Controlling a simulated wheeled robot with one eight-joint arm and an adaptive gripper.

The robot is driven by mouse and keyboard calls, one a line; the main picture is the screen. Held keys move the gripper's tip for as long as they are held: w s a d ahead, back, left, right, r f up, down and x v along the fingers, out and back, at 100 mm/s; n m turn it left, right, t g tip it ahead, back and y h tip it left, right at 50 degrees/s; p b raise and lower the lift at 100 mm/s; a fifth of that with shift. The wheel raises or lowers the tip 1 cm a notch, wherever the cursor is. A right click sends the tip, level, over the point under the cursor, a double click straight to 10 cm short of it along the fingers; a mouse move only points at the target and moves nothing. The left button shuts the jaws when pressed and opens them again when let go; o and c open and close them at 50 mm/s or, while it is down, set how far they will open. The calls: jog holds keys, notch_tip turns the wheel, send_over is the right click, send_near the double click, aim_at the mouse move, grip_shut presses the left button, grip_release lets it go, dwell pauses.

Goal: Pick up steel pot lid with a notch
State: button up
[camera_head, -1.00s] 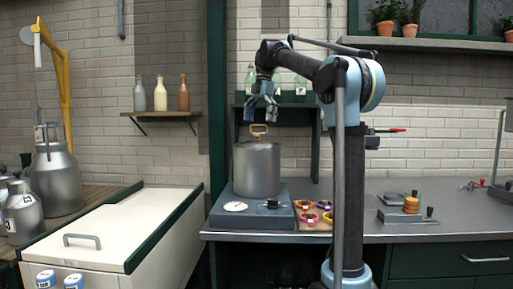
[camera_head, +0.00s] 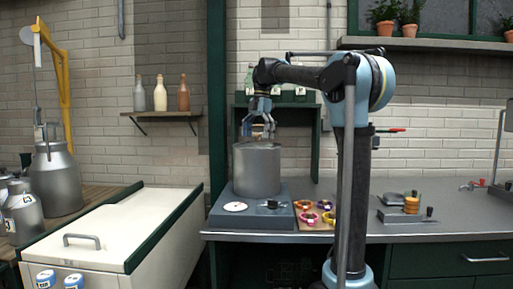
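The steel pot (camera_head: 257,174) stands on a grey scale-like base (camera_head: 228,215) at the counter's left end. Its steel lid (camera_head: 256,145) shows as a thin edge on top; the notch cannot be made out. The lid's brass-coloured handle (camera_head: 258,130) stands up at the middle and is partly hidden by my gripper. My gripper (camera_head: 257,135) points down right over the lid, with its fingers around the handle's height. The fingers look spread, but at this size I cannot tell whether they touch the handle.
A green shelf (camera_head: 318,135) with glass bottles stands behind the pot. Colourful rings lie on a wooden board (camera_head: 310,225) to the right. A wall shelf (camera_head: 162,115) with bottles is at the left. The counter's middle right (camera_head: 450,230) has free room.

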jog(key=shift+s, duration=0.1)
jog(key=c, duration=1.6)
jog(key=shift+r, duration=0.45)
grip_shut()
notch_tip(320, 180, up, 9)
jog(key=shift+r, duration=0.1)
